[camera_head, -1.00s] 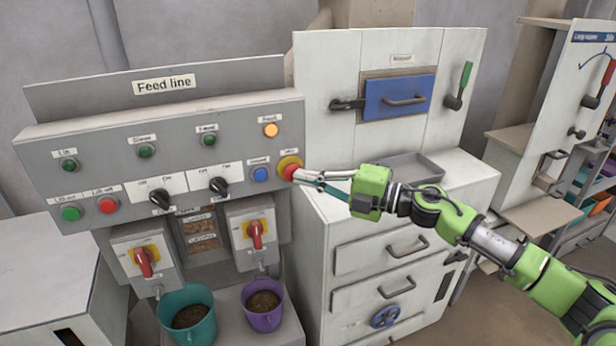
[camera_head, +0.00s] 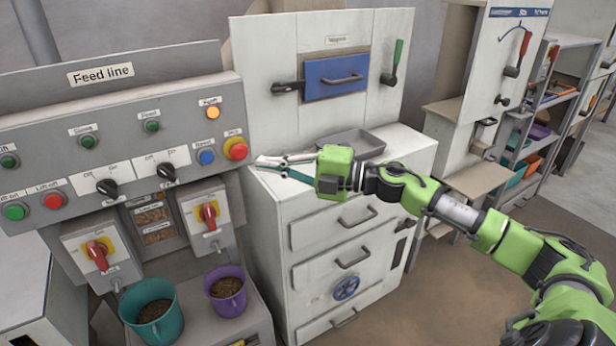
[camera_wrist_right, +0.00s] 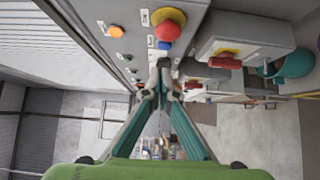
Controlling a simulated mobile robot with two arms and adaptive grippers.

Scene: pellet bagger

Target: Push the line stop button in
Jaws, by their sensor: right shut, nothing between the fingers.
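The line stop button is the red mushroom button on a yellow base (camera_head: 237,150) at the right end of the grey Feed line panel (camera_head: 70,120). It also shows at the top of the right wrist view (camera_wrist_right: 167,31). How far in its head sits cannot be told. My right gripper (camera_head: 259,163) is shut and empty, with its fingertips just right of and a little below the button, apart from it in the picture. In the right wrist view the fingertips (camera_wrist_right: 164,72) meet below the button. My left gripper is not in view.
A blue button (camera_head: 206,157) and an orange lamp (camera_head: 213,112) are close to the stop button. Two red-handled switches, a teal bucket (camera_head: 153,312) and a purple bucket (camera_head: 227,291) are below. A white cabinet (camera_head: 330,225) stands behind my right gripper.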

